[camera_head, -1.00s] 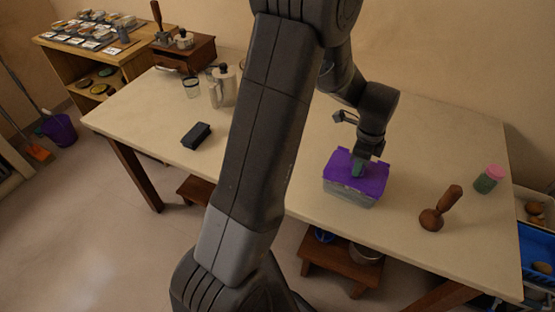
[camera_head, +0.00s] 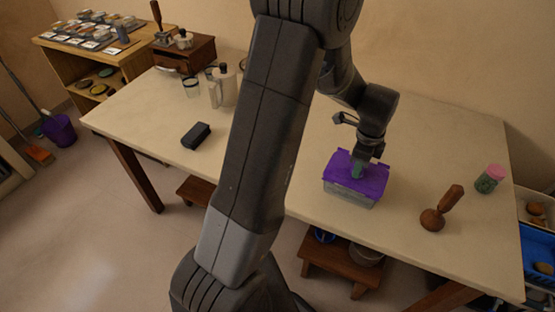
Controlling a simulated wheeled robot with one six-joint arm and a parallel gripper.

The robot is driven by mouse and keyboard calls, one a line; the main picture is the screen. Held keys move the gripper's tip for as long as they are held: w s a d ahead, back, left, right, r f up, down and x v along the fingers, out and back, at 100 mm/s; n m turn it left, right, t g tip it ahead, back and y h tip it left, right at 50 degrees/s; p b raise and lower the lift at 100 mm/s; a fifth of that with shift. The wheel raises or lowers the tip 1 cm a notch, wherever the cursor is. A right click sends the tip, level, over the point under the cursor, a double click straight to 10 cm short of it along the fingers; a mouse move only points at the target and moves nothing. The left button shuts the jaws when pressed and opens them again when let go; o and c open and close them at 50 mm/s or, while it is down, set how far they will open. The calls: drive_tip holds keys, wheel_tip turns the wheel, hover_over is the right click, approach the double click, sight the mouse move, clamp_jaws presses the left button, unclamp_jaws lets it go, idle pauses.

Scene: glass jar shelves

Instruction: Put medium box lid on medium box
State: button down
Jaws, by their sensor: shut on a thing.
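The medium box (camera_head: 348,199) is a clear, greyish container standing upright on the table. The purple medium box lid (camera_head: 374,181) lies over the top of the box, roughly lined up with it. I cannot tell whether the lid is pressed fully down on the rim. My gripper (camera_head: 357,172) points down from above and is shut on the lid near its middle. The fingertips partly hide the lid's centre, and the lid hides the inside of the box.
A dark block (camera_head: 196,135), a metal pot (camera_head: 222,88) and a glass jar (camera_head: 191,87) are to the left. Table behind the box is clear.

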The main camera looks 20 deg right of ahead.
drive_tip(key=shift+f+b, duration=0.45)
drive_tip(key=shift+f, duration=0.15)
drive_tip(key=c, duration=1)
unclamp_jaws()
drive_tip(key=shift+r, duration=0.1)
drive_tip(key=shift+r+p, duration=2.85)
drive_tip(key=shift+r, duration=1.1)
wheel_tip(320, 180, up, 14)
drive_tip(key=shift+f+b, duration=0.1)
drive_tip(key=shift+b, duration=0.25)
drive_tip(key=shift+f, duration=0.15)
